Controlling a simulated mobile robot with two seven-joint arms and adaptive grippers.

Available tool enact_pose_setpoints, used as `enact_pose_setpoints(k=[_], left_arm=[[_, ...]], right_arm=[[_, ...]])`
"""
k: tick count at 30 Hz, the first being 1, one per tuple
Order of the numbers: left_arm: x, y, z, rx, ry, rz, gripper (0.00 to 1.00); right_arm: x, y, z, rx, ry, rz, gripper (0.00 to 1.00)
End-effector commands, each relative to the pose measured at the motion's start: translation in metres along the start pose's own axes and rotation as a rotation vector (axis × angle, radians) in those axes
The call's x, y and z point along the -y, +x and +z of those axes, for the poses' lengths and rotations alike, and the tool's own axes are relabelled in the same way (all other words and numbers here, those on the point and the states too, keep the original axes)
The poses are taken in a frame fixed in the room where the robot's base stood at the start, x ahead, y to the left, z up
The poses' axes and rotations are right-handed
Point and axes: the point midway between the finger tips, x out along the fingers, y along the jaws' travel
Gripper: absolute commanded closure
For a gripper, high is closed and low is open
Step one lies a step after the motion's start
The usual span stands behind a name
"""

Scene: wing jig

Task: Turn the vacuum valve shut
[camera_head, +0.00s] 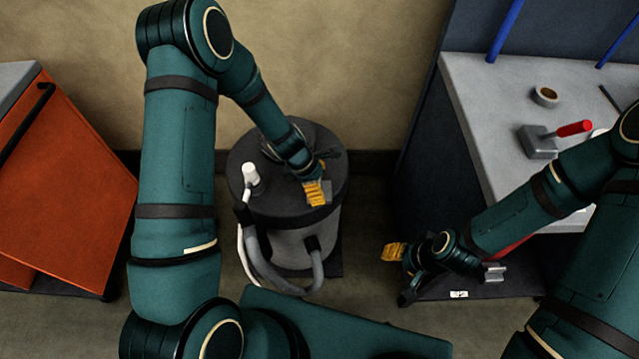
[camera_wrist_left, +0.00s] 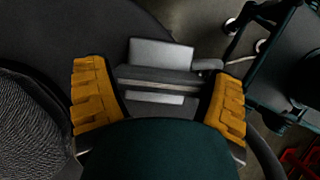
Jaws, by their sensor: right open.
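A vacuum unit, a grey drum (camera_head: 275,247) with a dark round lid (camera_head: 283,133), stands on the floor in the middle. My left gripper (camera_head: 317,184) is over the right part of the lid. In the left wrist view, its orange fingers (camera_wrist_left: 160,100) are wide apart, on either side of a light grey block with a dark bar (camera_wrist_left: 155,76). This may be the valve, but I cannot tell for sure; my gripper partly hides it in the head view. My right gripper (camera_head: 394,253) is open, low beside the bench, away from the drum.
A white fitting (camera_head: 250,173) stands on the lid's left, with a white line running down. A grey hose (camera_head: 270,275) loops in front. An orange cabinet (camera_head: 65,190) is at left. A grey bench (camera_head: 480,100) at right carries a red-handled tool (camera_head: 540,141) and a small ring-shaped item (camera_head: 546,95).

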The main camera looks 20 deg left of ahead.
Motion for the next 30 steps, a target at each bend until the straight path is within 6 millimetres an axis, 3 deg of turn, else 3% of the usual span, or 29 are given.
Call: enact_pose_setpoints(k=[16,30], left_arm=[[0.0,-0.001,0.001,0.0,0.072,-0.031,0.53],[0.0,-0.001,0.001,-0.001,0.437,-0.181,0.53]], right_arm=[[0.002,-0.006,0.001,0.003,0.001,0.0,0.53],[0.009,-0.025,0.002,0.012,0.002,-0.001,0.53]])
